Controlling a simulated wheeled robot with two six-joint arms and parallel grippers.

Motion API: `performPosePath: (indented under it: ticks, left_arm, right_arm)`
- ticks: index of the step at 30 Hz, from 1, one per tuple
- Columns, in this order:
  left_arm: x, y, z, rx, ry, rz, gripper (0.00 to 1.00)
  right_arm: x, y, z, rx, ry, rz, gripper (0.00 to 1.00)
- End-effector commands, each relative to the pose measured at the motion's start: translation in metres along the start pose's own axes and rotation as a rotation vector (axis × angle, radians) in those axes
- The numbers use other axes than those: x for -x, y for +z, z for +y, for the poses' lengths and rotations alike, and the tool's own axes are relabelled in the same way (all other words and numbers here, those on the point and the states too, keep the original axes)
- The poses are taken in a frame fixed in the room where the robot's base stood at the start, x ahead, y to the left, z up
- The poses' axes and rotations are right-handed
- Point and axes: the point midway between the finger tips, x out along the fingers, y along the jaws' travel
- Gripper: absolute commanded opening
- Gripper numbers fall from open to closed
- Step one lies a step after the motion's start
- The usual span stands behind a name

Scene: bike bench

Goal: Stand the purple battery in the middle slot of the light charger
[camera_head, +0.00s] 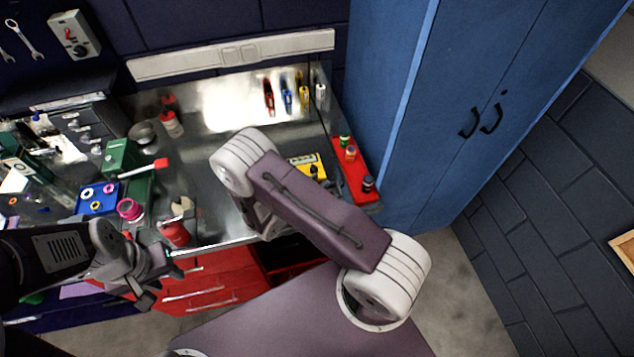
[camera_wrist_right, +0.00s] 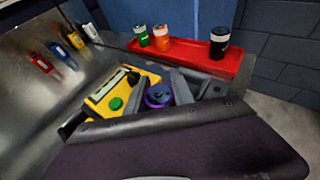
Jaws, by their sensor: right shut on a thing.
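The purple battery (camera_wrist_right: 158,95) is between the grey fingers of my right gripper (camera_wrist_right: 163,92), which is shut on it. In the wrist view only its round top and part of its side show; its lower end is hidden. A yellow box (camera_wrist_right: 108,97) with a pale panel and a green button is just left of the battery, and it also shows in the head view (camera_head: 303,160). I cannot tell whether this is the light charger; no slots show clearly. My left gripper (camera_head: 160,270) is by the bench's front edge, its opening unclear.
A red tray (camera_wrist_right: 190,56) holds a green, an orange and a black-topped container at the bench's right end. Coloured tools (camera_head: 287,95) lie at the back. A blue bin (camera_head: 98,200) and a green vise (camera_head: 125,160) are left. A blue cabinet (camera_head: 420,110) stands right.

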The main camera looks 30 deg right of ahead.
Motion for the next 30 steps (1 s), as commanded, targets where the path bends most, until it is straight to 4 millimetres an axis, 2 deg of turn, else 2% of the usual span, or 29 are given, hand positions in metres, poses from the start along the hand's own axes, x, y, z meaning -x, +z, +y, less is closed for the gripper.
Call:
performPosePath:
  ticks: [16, 30]
  left_arm:
    - [-0.002, 0.000, 0.000, 0.000, 0.000, 0.000, 0.36]
    - [-0.010, 0.001, 0.000, 0.000, 0.000, 0.000, 0.36]
  right_arm:
    - [0.000, 0.000, 0.000, 0.000, 0.000, 0.000, 0.00]
    - [-0.004, -0.009, 0.000, 0.000, 0.000, 0.000, 0.00]
